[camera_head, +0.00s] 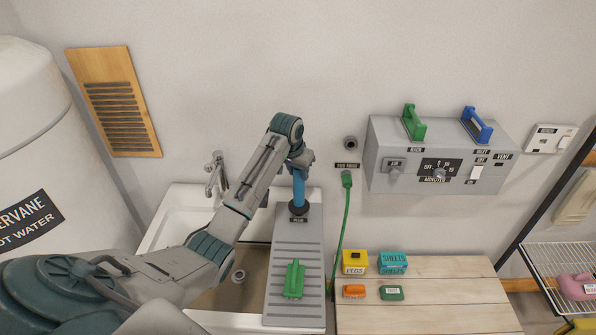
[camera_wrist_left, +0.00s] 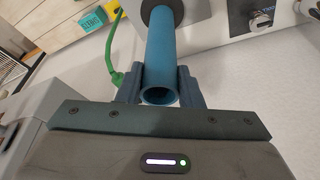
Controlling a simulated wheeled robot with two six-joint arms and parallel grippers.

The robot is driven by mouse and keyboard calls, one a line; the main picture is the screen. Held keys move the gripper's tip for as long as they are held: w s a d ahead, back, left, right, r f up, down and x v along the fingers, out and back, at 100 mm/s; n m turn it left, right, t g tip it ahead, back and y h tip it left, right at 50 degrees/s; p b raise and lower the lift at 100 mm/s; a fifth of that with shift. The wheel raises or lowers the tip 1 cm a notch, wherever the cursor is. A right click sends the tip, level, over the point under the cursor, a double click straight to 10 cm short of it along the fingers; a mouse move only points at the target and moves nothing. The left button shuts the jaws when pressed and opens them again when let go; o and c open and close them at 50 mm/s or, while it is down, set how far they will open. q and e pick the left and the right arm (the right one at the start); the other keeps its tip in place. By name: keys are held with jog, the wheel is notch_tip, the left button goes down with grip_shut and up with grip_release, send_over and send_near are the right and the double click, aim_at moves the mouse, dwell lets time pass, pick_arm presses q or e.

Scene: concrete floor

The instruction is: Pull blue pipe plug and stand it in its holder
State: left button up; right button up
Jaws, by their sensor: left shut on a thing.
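The blue pipe plug (camera_head: 299,188) is upright below my left gripper (camera_head: 300,160). The gripper is shut on its upper part. The plug's lower end meets a dark round holder (camera_head: 298,210) with a "PLUG" label on the grey ridged drainboard (camera_head: 282,255). In the left wrist view the blue plug (camera_wrist_left: 165,52) sits between the two fingers of the left gripper (camera_wrist_left: 160,88), its hollow end toward me. Its far end meets a dark ring (camera_wrist_left: 163,10); how deep it sits is hidden. A dark round pipe opening (camera_head: 350,143) on the wall is empty. My right gripper is out of view.
A green hose (camera_head: 342,225) hangs just right of the plug. A sink (camera_head: 180,215) is left. Small boxes stand on a wooden top (camera_head: 425,312). A grey control box (camera_head: 440,160) is on the wall.

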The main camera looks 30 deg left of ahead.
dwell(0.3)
pick_arm(q)
jog(key=shift+f, duration=1.5)
jog(key=o, duration=1.1)
jog(key=shift+o, duration=0.2)
jog(key=shift+r, duration=0.1)
jog(key=b+v, duration=0.4)
jog(key=v, duration=0.5)
jog(key=shift+s+r, duration=0.1)
jog(key=shift+r, duration=0.1)
jog(key=shift+s+r, duration=0.2)
jog(key=shift+r, duration=0.35)
